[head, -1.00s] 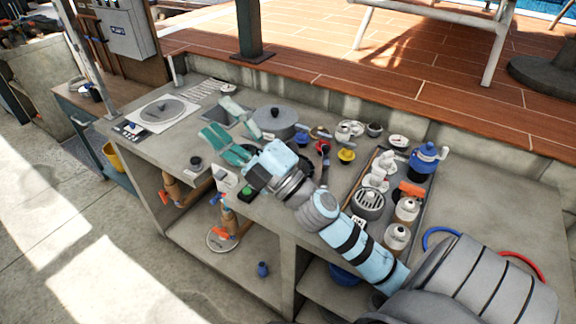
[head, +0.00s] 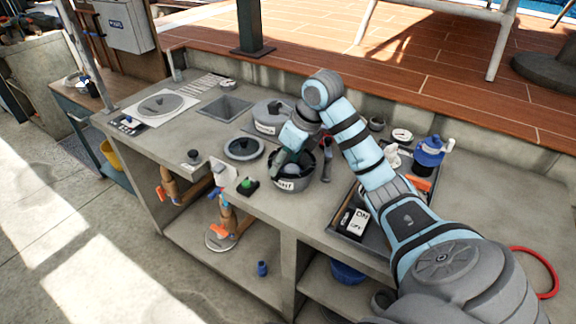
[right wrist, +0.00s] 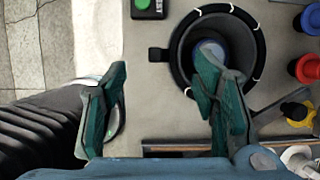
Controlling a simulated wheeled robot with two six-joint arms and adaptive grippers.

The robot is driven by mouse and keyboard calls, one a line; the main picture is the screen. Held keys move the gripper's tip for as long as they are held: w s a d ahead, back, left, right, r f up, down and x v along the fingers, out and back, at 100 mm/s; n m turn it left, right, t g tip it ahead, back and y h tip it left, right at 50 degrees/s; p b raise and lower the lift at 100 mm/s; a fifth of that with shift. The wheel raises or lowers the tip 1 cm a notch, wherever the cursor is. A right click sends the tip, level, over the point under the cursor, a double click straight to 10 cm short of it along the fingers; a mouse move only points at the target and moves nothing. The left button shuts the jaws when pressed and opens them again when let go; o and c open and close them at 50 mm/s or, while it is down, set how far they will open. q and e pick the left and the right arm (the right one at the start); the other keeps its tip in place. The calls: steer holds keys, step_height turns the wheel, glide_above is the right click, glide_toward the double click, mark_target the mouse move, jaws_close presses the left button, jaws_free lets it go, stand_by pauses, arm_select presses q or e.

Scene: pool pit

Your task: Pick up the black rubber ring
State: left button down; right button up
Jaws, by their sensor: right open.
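A black ring with pale marks (right wrist: 173,48) runs around the top of a grey pot in the right wrist view. I cannot tell whether it is a loose rubber ring or the pot's own rim. The labelled pot (head: 296,186) stands at the middle of the bench in the head view, partly hidden by my gripper. My right gripper (head: 288,156) is open above the pot. In the right wrist view my right gripper (right wrist: 158,78) has its right finger over the pot opening and its left finger outside the ring. My left gripper is not in view.
A round lid (head: 243,149) lies left of the pot, and a larger grey pot (head: 270,115) stands behind. A green-button box (head: 247,186) sits near the front edge. A blue jug (head: 428,154) and a tray stand right. Red and yellow knobs (right wrist: 305,68) lie beside the pot.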

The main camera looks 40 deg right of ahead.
mark_target(280, 177)
steer(key=x, duration=0.4)
steer(key=shift+w+d+f, duration=0.15)
steer(key=shift+d, duration=0.05)
steer(key=c, duration=1)
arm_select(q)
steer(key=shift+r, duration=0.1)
arm_select(e)
steer(key=shift+c, duration=0.2)
